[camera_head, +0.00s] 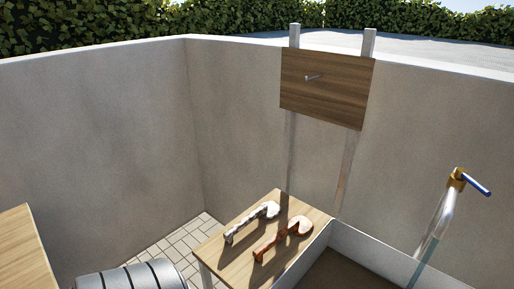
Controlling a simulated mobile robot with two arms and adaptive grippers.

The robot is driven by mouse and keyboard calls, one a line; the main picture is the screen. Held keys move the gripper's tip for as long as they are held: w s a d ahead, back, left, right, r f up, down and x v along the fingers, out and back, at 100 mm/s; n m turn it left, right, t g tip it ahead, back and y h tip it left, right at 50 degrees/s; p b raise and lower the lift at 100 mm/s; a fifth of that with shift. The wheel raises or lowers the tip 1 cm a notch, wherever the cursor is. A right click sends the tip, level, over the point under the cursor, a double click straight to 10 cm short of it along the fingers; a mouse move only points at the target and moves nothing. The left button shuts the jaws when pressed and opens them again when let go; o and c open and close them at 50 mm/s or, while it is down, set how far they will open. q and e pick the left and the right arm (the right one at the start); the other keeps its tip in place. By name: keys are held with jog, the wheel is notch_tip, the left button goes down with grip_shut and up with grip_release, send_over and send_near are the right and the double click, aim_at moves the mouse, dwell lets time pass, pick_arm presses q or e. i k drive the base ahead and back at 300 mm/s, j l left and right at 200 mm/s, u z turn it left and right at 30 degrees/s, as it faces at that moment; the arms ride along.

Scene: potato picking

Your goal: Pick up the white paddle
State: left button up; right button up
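The white paddle (252,222) lies on a small wooden table (233,263) in the lower middle of the head view. Its rounded end points to the upper right, and its handle runs to the lower left with dark patches along it. A reddish-brown paddle (284,240) lies beside it, to the right and nearer, apart from it and at a similar angle. Neither of my grippers is in view.
A light-walled trough (372,246) with a dark inside adjoins the table at right. A tap (457,180) with a blue lever rises there. A wooden board (327,88) with a peg stands behind. A grey ribbed cylinder (130,277) and another wooden top (22,255) are at left.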

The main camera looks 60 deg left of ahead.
aim_at(268, 210)
jog(key=u, duration=1.75)
jog(key=z, duration=0.5)
jog(key=i+j+z, duration=0.15)
jog(key=j+z, duration=0.25)
jog(key=i+j+z, duration=0.1)
jog(key=j+z, duration=0.75)
jog(key=j, duration=0.2)
